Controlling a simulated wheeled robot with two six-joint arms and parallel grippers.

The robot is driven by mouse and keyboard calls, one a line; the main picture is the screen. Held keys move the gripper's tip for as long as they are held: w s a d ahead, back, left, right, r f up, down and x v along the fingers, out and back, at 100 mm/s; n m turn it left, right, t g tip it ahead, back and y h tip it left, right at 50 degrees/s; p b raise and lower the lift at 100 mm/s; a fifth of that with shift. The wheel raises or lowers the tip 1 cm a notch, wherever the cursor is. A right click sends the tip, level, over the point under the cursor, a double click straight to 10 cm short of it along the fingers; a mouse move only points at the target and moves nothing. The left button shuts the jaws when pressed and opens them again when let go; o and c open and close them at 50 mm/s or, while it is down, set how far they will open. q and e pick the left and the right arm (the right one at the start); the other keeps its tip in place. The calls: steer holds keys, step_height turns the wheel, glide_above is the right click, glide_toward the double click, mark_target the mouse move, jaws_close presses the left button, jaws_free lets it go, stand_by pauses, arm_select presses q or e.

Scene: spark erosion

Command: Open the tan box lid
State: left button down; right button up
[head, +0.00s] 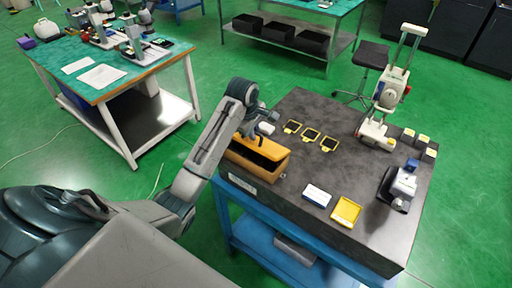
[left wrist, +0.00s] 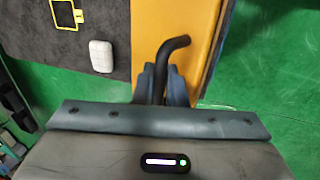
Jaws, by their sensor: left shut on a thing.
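The tan box (head: 253,167) sits at the left edge of the dark grey table top. Its orange-tan lid (head: 264,149) stands partly raised, with a dark gap between lid and box. In the left wrist view the lid (left wrist: 198,28) fills the upper middle and carries a bent black handle (left wrist: 172,48). My left gripper (head: 250,130) is over the box at the lid's far side. In the wrist view its fingers (left wrist: 161,80) are closed around the lower end of the handle. The box interior is mostly hidden. My right gripper is not in view.
A small white object (head: 266,128) lies beside the box. Several yellow-framed black pieces (head: 311,134) lie farther right. A white card (head: 317,196) and a yellow tray (head: 346,211) lie nearer the front. A white instrument (head: 385,100) stands at the back right.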

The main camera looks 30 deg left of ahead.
mark_target(258, 139)
arm_select(q)
steer(key=shift+w+r, duration=0.3)
steer(key=shift+w, duration=0.25)
steer(key=shift+w+d+r, duration=0.1)
steer(key=shift+w+r, duration=0.1)
steer(key=shift+w, duration=0.25)
steer(key=shift+w+r, duration=0.15)
steer(key=shift+w, duration=0.3)
steer(key=shift+w+r, duration=0.1)
steer(key=shift+w, duration=0.1)
steer(key=shift+w+d+r, duration=0.1)
steer(key=shift+w, duration=0.7)
